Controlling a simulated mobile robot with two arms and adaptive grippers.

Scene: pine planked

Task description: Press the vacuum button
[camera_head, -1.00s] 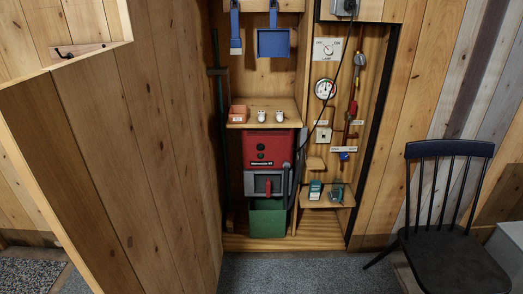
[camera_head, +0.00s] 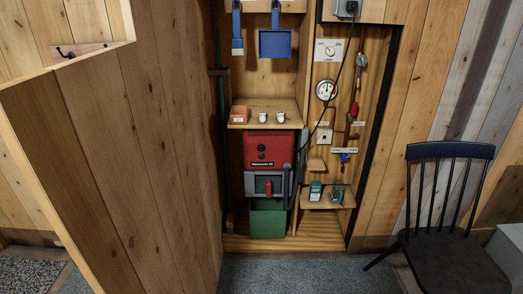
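A red and grey vacuum unit (camera_head: 284,149) stands in the wooden closet, below a small shelf. Its red front has two dark round knobs or buttons (camera_head: 262,152), one above the other, with a dark label under them. I cannot tell which of these is the vacuum button. A grey lower section with a red handle (camera_head: 268,188) sits beneath, above a green bin (camera_head: 267,222). A dark hose runs along the unit's right side. Neither of my grippers shows in the head view.
A wooden panel (camera_head: 150,150) stands left of the closet opening. A black chair (camera_head: 450,205) stands at the right. The shelf (camera_head: 290,105) holds a small orange box and two white items. A gauge (camera_head: 326,90) and valves are on the right closet wall. Grey floor (camera_head: 290,270) in front is clear.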

